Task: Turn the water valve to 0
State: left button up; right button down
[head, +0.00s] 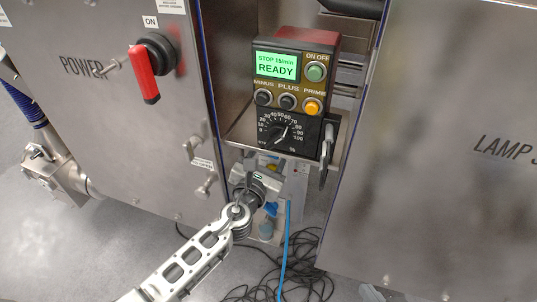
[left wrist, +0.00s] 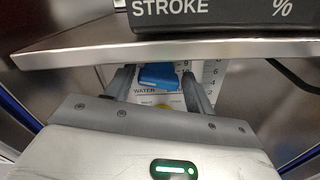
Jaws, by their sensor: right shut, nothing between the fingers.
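The water valve has a blue handle (left wrist: 158,76) that shows in the left wrist view under a metal shelf, above a white plate marked WATER (left wrist: 145,91). A small blue part of it shows in the head view (head: 271,208), partly hidden by my gripper. My left gripper (left wrist: 160,88) reaches under the shelf with its fingers apart, one on each side of the handle; I see no clear contact. A scale with numbers stands beside the handle, but the handle's exact setting is hard to read.
The metal shelf (left wrist: 60,50) is close above my left gripper and carries the pump control box (head: 287,90). Steel cabinets flank the gap, the left one with a red power switch (head: 144,75). A blue hose (head: 286,245) and black cables (head: 262,287) lie below.

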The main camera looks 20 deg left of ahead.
pick_arm(q)
jog(key=c, duration=0.6)
jog(key=shift+o, duration=0.2)
jog(key=n+b, duration=0.1)
jog(key=n, duration=0.3)
jog(key=shift+a+f, duration=0.1)
jog(key=shift+n, duration=0.7)
pick_arm(e)
jog(key=shift+w+a+f+g, duration=0.1)
jog(key=shift+a+f+g, duration=0.1)
jog(key=shift+f, duration=0.4)
jog(key=shift+w+a+f+g, duration=0.1)
jog(key=shift+a+f, duration=0.05)
jog(key=shift+f, duration=0.45)
pick_arm(q)
jog(key=o, duration=1)
pick_arm(e)
jog(key=shift+r, duration=0.1)
pick_arm(q)
jog(key=shift+s, duration=0.1)
jog(key=s, duration=1)
jog(key=s+b, duration=0.1)
jog(key=s, duration=0.4)
jog(key=shift+s+a, duration=0.3)
jog(key=shift+s, duration=0.1)
pick_arm(e)
jog(key=shift+w+a+f, duration=0.1)
jog(key=shift+f, duration=0.55)
